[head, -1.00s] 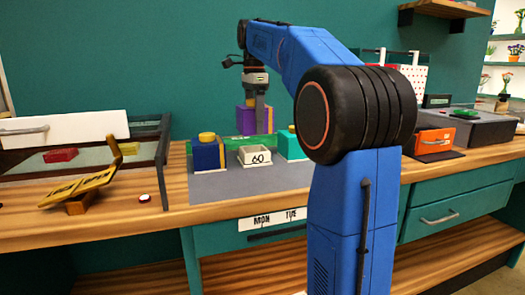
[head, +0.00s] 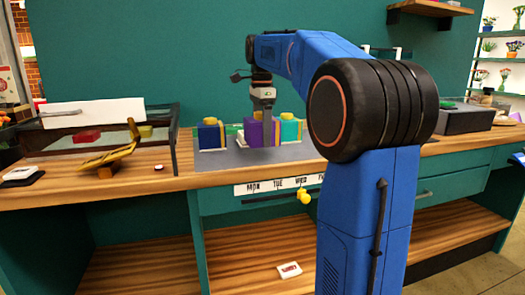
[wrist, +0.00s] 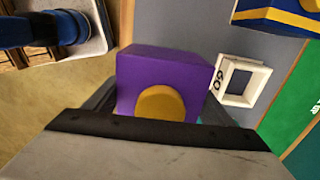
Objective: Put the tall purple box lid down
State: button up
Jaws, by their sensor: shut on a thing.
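The tall purple box lid (head: 253,134) hangs or stands low over the front part of the grey mat, upright. Whether its bottom touches the mat is hard to tell. In the wrist view the purple lid (wrist: 160,72) shows its round gold knob, with a dark finger on each side. My gripper (head: 271,138) points down and is shut on the lid; its finger covers part of the lid in the head view. The grey mat (head: 225,160) lies on the wooden counter.
A blue box (head: 210,135) with a yellow knob stands left of the lid, and a teal box (head: 290,128) stands right. A yellow stand (head: 115,158) is further left. The mat's front strip is clear.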

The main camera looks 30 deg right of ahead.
aim_at(262, 158)
jog(key=shift+f, duration=2.55)
jog(key=o, duration=1.1)
jog(key=shift+f, duration=0.1)
jog(key=shift+c, duration=0.2)
